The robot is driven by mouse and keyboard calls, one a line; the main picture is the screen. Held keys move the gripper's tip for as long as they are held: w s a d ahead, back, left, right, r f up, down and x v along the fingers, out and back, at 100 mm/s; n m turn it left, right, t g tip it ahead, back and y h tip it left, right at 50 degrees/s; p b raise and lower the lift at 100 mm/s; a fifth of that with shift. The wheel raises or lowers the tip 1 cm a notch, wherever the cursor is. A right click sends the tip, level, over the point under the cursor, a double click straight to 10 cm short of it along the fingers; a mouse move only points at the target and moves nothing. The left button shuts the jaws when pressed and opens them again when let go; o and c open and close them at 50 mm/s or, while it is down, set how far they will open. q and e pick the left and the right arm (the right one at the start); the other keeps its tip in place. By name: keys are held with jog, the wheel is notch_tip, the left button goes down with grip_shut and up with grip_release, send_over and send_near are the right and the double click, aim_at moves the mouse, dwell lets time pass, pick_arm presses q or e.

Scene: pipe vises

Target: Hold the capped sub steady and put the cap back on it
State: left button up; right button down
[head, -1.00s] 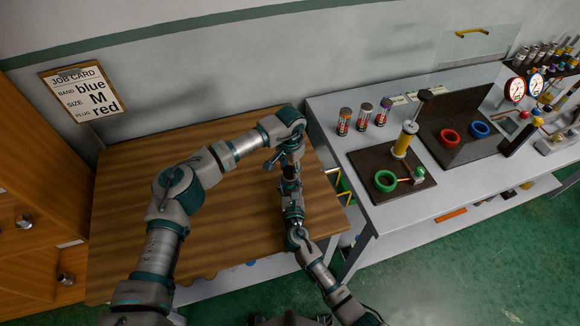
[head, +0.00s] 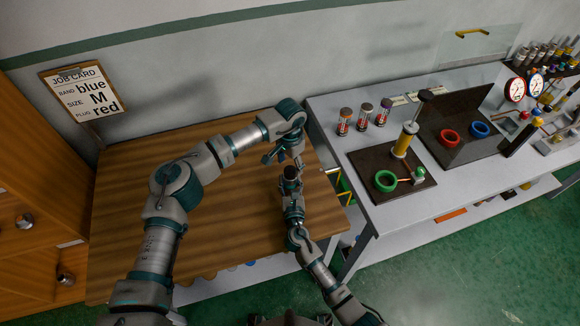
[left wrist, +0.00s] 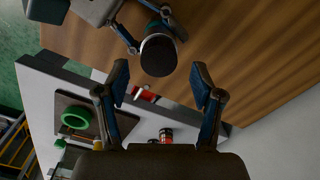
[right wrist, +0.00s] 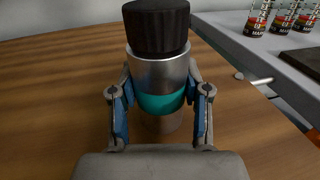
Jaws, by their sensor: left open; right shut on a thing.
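The capped sub is a silver cylinder (right wrist: 160,75) with a teal band, upright in the right wrist view. Its ribbed black cap (right wrist: 157,30) sits on top, with no clear gap below it; how tight it is I cannot tell. My right gripper (right wrist: 162,97) is shut around the sub at the teal band. In the head view the dark cap (head: 291,173) shows above my right gripper (head: 293,198). My left gripper (head: 284,159) is open and empty, just beyond and above the cap. In the left wrist view the round cap (left wrist: 158,55) lies beyond the open fingers (left wrist: 160,78), apart from them.
The wooden table (head: 200,240) around the arms is mostly clear. The white bench (head: 345,155) to the right holds several labelled cans, a dark plate (head: 420,188) with a green ring (head: 385,181) and a yellow post, and red and blue rings. A job card (head: 84,92) hangs on the wall.

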pick_arm(q)
notch_tip(320, 180, up, 2)
jog(key=shift+r, duration=0.1)
jog(key=shift+c, duration=0.4)
